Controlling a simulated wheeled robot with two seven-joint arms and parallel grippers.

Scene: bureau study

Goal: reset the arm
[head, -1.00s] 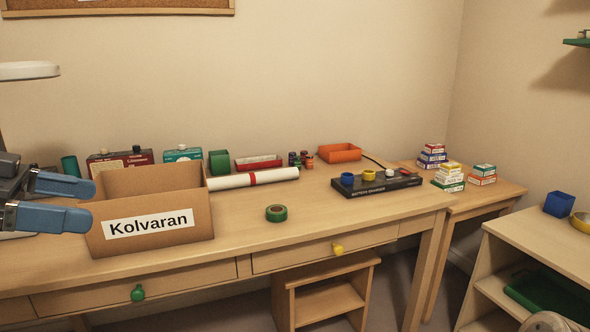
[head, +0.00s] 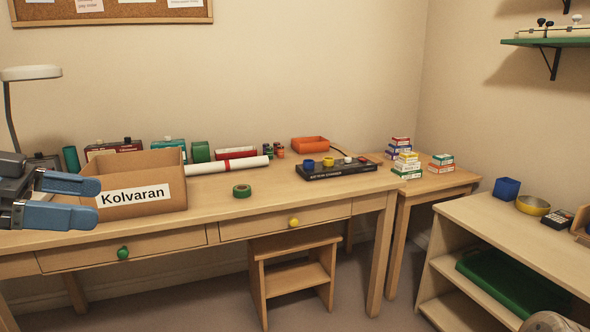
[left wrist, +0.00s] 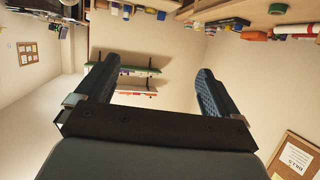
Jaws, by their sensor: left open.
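My left gripper (head: 98,202) comes in from the left edge of the head view. Its two blue fingers are apart with nothing between them, just left of and in front of the cardboard box (head: 150,203) labelled "Kolvaran" on the desk. I cannot tell whether it touches the box. In the left wrist view the same gripper (left wrist: 150,82) shows both fingers spread wide and empty, with wall and shelves beyond. My right gripper is not in view.
The desk (head: 290,202) holds green tape (head: 242,191), a white roll (head: 215,167) and a black battery charger (head: 337,173). A stool (head: 293,275) stands underneath. A low shelf unit (head: 500,228) is at right.

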